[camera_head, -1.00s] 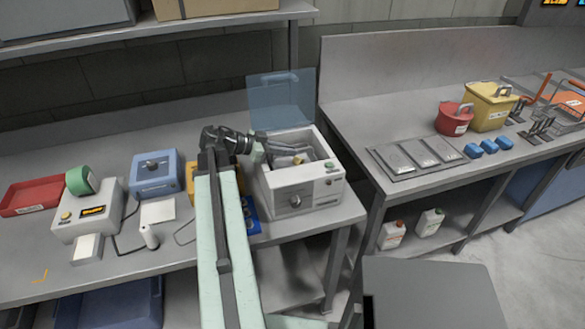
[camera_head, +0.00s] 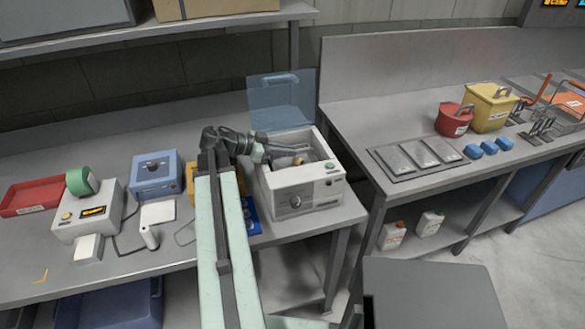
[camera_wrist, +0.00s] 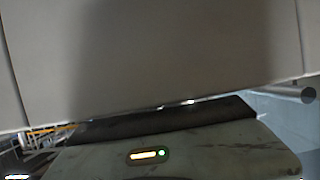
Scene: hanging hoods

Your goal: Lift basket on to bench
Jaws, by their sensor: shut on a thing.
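My gripper (camera_head: 304,151) reaches over the open bath of the white cleaning unit (camera_head: 308,196). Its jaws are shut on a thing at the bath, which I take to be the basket. The basket itself is hard to make out; a small tan piece (camera_head: 298,161) shows at the jaws, and I cannot tell whether it belongs to it. In the wrist view a large pale grey surface fills the upper part and hides the jaws and the basket. The grey bench (camera_head: 105,258) carries the unit.
A translucent blue lid (camera_head: 281,100) stands up behind the bath. A blue box (camera_head: 156,174), a white device (camera_head: 89,213) and a red tray (camera_head: 32,196) stand to the left. A second bench (camera_head: 350,115) is at right, with weighing plates, red and yellow containers.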

